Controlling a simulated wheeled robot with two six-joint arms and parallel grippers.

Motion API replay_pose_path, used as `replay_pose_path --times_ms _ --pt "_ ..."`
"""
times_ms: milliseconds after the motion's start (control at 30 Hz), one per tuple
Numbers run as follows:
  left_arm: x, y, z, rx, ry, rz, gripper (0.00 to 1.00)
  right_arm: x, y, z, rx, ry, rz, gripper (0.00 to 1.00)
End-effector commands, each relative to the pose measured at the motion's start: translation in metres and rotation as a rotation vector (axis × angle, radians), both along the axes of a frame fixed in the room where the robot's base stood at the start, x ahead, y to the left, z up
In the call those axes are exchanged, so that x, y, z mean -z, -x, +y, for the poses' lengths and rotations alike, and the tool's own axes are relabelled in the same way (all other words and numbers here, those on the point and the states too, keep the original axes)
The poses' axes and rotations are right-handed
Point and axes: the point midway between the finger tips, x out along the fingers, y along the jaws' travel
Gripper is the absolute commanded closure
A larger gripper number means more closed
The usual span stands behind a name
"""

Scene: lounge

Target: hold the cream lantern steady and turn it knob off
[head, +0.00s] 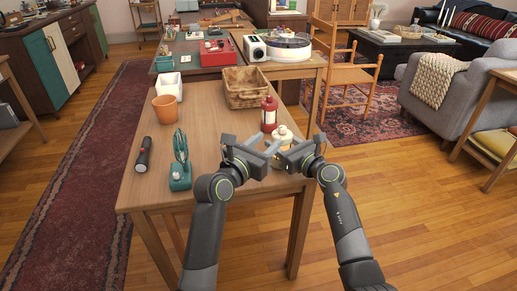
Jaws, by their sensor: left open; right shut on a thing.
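The cream lantern (283,132) stands upright near the right front edge of the wooden table (215,120). Its top shows above my grippers, and much of its body is hidden behind them. A yellowish patch shows in its middle. My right gripper (287,156) is shut on the lantern from the right. My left gripper (269,149) is open close to the lantern's left side; I cannot tell whether it touches. The knob cannot be made out.
A red lantern (269,114) stands just behind the cream one. A wicker basket (246,93), a terracotta pot (165,109), a white container (168,86), a black flashlight (143,155) and a green device (180,168) are on the table. The table's middle is clear.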

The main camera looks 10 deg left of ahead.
Motion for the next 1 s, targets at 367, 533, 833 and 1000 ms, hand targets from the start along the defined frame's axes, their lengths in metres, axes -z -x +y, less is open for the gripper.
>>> replay_pose_path --times_ms 367,533,833,1000 --pt "0.0 0.026 0.014 0.0 0.001 0.0 0.59 0.0 0.0 0.0 0.0 0.0 0.0 0.78" --pt "0.0 0.026 0.014 0.001 0.0 0.0 0.59 0.0 0.0 0.0 0.0 0.0 0.0 0.78" --pt "0.004 0.022 0.014 0.041 -0.01 0.002 0.59 0.0 0.0 0.0 0.0 0.0 0.0 0.78" --pt "0.01 0.013 0.017 0.15 -0.023 0.008 0.59 0.0 0.0 0.0 0.0 0.0 0.0 0.78"
